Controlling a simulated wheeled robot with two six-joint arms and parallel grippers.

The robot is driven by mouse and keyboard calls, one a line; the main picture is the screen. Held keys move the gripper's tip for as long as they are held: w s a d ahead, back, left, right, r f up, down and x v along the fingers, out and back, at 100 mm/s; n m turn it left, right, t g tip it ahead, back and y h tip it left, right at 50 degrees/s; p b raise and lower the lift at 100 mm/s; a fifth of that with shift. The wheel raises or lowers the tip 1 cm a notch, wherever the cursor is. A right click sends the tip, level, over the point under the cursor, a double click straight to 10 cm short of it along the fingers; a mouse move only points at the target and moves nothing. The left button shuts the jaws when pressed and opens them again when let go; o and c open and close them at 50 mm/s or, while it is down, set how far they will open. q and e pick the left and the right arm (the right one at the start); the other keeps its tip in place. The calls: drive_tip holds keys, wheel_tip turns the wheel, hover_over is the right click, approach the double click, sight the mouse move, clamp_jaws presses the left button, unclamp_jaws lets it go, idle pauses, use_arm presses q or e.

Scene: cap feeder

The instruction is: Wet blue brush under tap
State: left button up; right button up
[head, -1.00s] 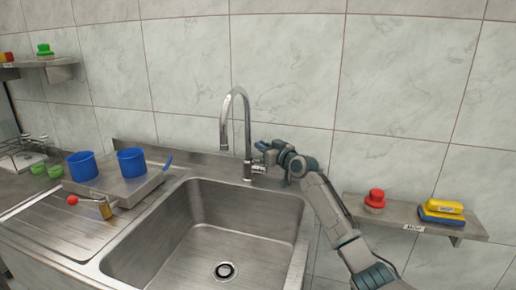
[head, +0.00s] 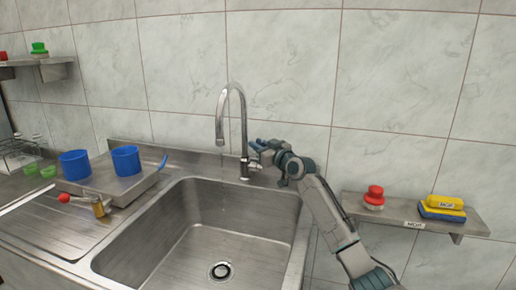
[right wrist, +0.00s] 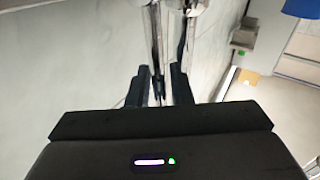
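The chrome tap (head: 243,125) arches over the steel sink (head: 215,215). A faint thin line shows below its spout; I cannot tell if it is water. My right gripper (head: 258,147) is at the tap's right side, by its lever. In the right wrist view its fingers (right wrist: 160,88) are apart, with thin dark and metal parts between or behind them; whether they grip the lever is unclear. A slim blue handle (head: 163,161) sticks up at the right end of the steel tray (head: 130,192); it may be the blue brush, its head is hidden. My left gripper is out of view.
A red-knobbed item (head: 98,207) lies in front, on the drainboard. Green cups (head: 48,172) stand at left. The right shelf (head: 400,212) holds a red brush (head: 374,196) and yellow and blue sponges (head: 443,208). The sink basin is empty.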

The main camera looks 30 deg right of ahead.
drive_tip(key=s+d, duration=0.1)
drive_tip(key=s, duration=1)
drive_tip(key=shift+s+d+f, duration=0.25)
drive_tip(key=shift+s+f, duration=0.15)
drive_tip(key=shift+f, duration=0.05)
